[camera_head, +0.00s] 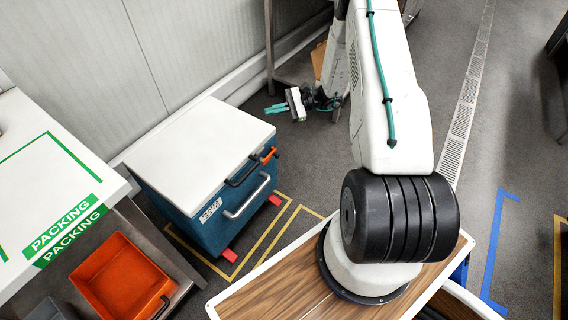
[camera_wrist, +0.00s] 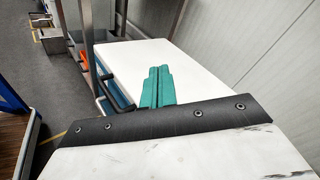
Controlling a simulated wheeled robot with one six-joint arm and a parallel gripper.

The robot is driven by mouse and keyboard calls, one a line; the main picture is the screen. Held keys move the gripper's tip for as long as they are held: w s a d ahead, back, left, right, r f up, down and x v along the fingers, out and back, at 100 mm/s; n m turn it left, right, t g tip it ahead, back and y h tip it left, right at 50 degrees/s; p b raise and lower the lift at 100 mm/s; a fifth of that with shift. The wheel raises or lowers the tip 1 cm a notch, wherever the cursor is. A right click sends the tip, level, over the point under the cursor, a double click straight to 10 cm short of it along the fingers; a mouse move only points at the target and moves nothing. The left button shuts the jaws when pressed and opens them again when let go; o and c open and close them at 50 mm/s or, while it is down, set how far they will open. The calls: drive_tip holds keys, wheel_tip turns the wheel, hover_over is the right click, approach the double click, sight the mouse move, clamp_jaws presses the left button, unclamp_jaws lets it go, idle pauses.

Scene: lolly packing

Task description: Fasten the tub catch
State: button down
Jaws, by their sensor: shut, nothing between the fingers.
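The tub (camera_head: 205,225) is a blue box on the floor with a white lid (camera_head: 200,145), which lies down on it. An orange and black catch (camera_head: 269,156) sits at the right end of its front, near the lid edge; I cannot tell its exact position. My gripper (camera_head: 275,107) has teal fingers, pressed together and empty, beyond the tub's right back corner and apart from it. In the wrist view my gripper (camera_wrist: 157,82) points towards the white lid (camera_wrist: 195,62); the catch is not clearly visible there.
A black bar handle (camera_head: 243,173) and a silver handle (camera_head: 247,198) stick out from the tub's front. A packing bench (camera_head: 45,150) with an orange bin (camera_head: 118,278) below is at left. A wall runs behind. Floor right of the tub is clear.

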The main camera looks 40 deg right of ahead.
drive_tip(key=s+d+f+m+t+h, duration=0.2)
drive_tip(key=s+f+m+t+h, duration=0.1)
drive_tip(key=f, duration=0.8)
drive_tip(key=s+d+f+m+t+h, duration=0.3)
drive_tip(key=s+f+m+t, duration=0.1)
drive_tip(key=f, duration=0.7)
drive_tip(key=s+d+f+m+t+h, duration=0.2)
drive_tip(key=s+f+m+t, duration=0.2)
drive_tip(key=f, duration=0.8)
drive_tip(key=shift+s+d+m+h, duration=0.25)
drive_tip(key=shift+s+m+h, duration=0.15)
drive_tip(key=shift+m, duration=0.8)
approach(270, 157)
drive_tip(key=w+d+f, duration=0.1)
drive_tip(key=w+f, duration=0.3)
drive_tip(key=w, duration=0.1)
drive_tip(key=shift+w+r, duration=0.15)
drive_tip(key=shift+r, duration=0.65)
drive_tip(key=shift+d, duration=0.15)
